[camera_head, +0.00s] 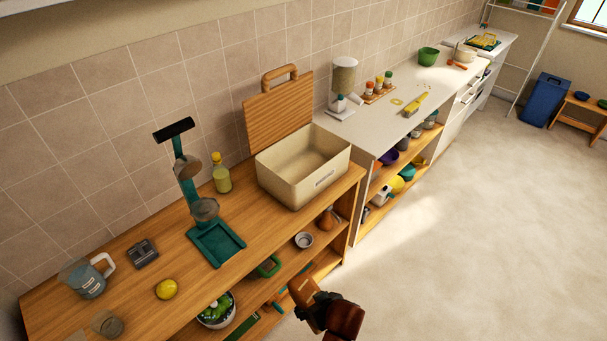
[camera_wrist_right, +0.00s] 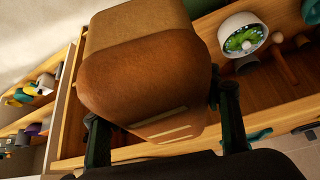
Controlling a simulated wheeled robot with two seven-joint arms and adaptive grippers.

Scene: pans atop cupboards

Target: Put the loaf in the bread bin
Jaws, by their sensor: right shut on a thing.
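The loaf (camera_head: 303,290) is brown with a lighter tan part, held in the air in front of the counter at the bottom of the head view. It fills the middle of the right wrist view (camera_wrist_right: 145,70). My right gripper (camera_head: 322,308) is shut on it, with one dark finger on each side in the wrist view (camera_wrist_right: 165,120). The bread bin (camera_head: 296,183) is a cream, open-topped box with a small label, standing on the wooden counter up and left of the loaf. It looks empty. A wooden lid (camera_head: 279,112) with a handle stands upright behind it. My left gripper is not in view.
A green stand (camera_head: 215,243) and a yellow-capped bottle (camera_head: 221,173) stand left of the bin. A white counter (camera_head: 362,128) adjoins on the right. The floor (camera_head: 450,230) is clear.

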